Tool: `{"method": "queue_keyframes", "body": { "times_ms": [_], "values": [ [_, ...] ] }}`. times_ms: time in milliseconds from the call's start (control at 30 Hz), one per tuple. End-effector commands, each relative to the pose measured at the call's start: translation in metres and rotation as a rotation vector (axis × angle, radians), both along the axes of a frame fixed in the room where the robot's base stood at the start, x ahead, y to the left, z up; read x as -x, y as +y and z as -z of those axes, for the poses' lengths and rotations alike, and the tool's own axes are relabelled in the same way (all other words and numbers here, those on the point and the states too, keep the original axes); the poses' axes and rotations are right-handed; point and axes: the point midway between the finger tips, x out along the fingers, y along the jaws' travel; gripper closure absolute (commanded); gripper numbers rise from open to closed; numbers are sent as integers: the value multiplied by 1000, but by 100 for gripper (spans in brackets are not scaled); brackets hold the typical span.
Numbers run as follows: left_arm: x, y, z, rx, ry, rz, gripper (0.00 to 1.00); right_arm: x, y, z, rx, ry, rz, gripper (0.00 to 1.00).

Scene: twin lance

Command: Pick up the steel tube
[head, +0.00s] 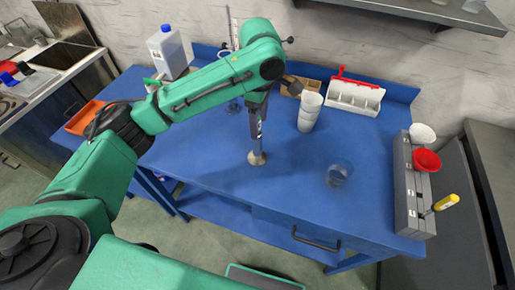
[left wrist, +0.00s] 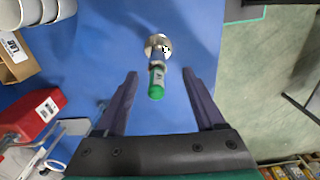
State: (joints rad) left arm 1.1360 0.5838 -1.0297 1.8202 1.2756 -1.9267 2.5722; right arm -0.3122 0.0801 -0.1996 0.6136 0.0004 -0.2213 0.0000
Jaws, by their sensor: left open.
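The steel tube (left wrist: 158,54) shows in the left wrist view as a short upright piece with a round metal base and a green end towards the camera. In the head view only its round metal foot (head: 257,158) shows clearly on the blue table, below my gripper. My left gripper (head: 257,133) points down over it. In the left wrist view the two dark fingers of this gripper (left wrist: 160,74) are apart, one on each side of the tube, with gaps on both sides. My right gripper is not in view.
On the blue table (head: 210,165) stand stacked white cups (head: 309,110), a clear glass (head: 338,174), a white rack with a red handle (head: 355,95), a jug (head: 168,52) and an orange tray (head: 84,118). A grey block with bowls (head: 408,190) edges the right. The table's front middle is clear.

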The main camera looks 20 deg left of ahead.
Motion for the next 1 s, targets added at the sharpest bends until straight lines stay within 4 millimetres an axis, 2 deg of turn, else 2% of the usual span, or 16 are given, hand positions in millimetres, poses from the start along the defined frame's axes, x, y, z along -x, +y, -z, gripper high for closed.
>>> {"method": "queue_keyframes", "body": {
  "times_ms": [167,267,400,600,667,700,800,1000],
  "values": [
    [0,3,20,-2,2,-2,29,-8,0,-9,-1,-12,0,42],
    [-2,7,39,-2,2,-2,29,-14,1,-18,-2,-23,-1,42],
    [-2,6,61,0,-2,0,29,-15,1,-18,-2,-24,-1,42],
    [-2,6,63,1,-2,1,29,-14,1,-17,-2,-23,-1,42],
    [-2,6,63,1,-2,1,52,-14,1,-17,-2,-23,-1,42],
    [-2,6,63,1,-2,1,68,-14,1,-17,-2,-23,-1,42],
    [-3,6,63,1,-3,1,100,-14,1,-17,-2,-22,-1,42],
    [-3,5,63,1,-3,1,100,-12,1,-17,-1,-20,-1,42]
  ]
}}
